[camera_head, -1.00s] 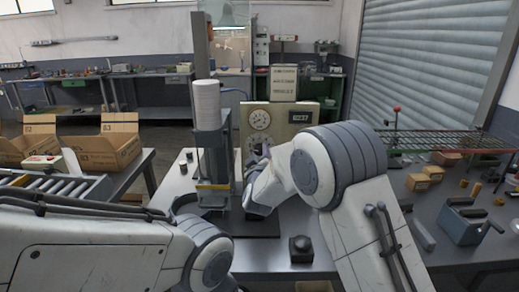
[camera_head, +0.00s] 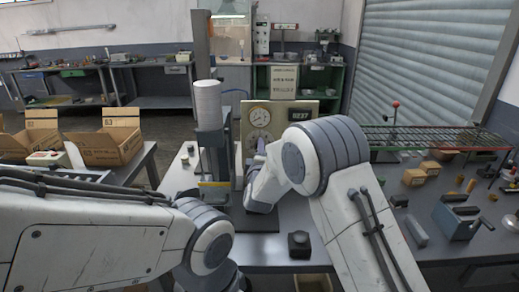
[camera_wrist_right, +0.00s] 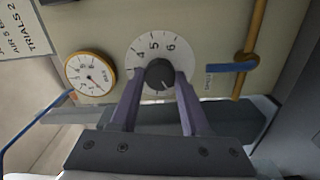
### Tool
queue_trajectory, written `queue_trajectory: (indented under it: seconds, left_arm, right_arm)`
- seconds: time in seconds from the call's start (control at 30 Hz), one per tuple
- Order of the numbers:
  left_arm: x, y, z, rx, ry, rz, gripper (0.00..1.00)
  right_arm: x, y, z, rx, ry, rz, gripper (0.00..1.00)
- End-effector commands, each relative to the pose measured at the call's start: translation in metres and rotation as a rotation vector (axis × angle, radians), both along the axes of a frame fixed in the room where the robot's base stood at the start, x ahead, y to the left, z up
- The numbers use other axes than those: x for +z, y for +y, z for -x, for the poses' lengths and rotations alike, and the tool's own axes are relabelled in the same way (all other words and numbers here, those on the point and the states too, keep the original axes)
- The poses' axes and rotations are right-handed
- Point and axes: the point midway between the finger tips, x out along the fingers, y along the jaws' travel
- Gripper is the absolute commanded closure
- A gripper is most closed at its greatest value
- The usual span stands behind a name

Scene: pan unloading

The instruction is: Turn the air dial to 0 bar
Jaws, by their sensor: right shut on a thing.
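The air dial shows in the right wrist view as a white numbered disc (camera_wrist_right: 147,47) with a dark round knob (camera_wrist_right: 159,74) at its centre; the figures 4, 5 and 6 are readable. My right gripper (camera_wrist_right: 160,80) is shut on the knob, with one purple finger on each side. In the head view the right gripper (camera_head: 258,149) reaches the lower part of the cream panel (camera_head: 278,107), and my arm hides much of the dial. A gold-rimmed pressure gauge (camera_wrist_right: 90,74) sits beside the dial, its needle off to one side. My left gripper is out of sight; only its arm shows.
A column with a white cylinder (camera_head: 207,98) stands left of the panel. A blue-handled valve (camera_wrist_right: 232,67) on a yellow pipe is beside the dial. A black button box (camera_head: 299,244) is on the near bench. Open cartons (camera_head: 108,140) stand left; a grey vise (camera_head: 458,218) is right.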

Motion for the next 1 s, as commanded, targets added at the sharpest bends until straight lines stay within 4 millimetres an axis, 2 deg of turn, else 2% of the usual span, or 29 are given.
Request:
queue_trajectory:
  seconds: [0.53,0.57,0.6,0.63,1.0]
  left_arm:
    - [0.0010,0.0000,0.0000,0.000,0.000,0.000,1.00]
    - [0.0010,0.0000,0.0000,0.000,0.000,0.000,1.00]
    - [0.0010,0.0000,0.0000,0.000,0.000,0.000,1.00]
    - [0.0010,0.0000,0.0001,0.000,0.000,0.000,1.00]
    - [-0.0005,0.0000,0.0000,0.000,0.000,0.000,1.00]
  right_arm:
    - [-0.0042,-0.0008,0.0008,-0.001,0.009,0.027,1.00]
    - [-0.0042,-0.0008,0.0008,-0.001,0.009,0.027,0.42]
    - [-0.0039,-0.0008,0.0007,-0.001,0.008,0.026,0.27]
    - [-0.0035,-0.0007,0.0007,-0.001,0.007,0.026,0.24]
    - [-0.0018,0.0000,0.0042,0.000,0.003,0.024,0.24]
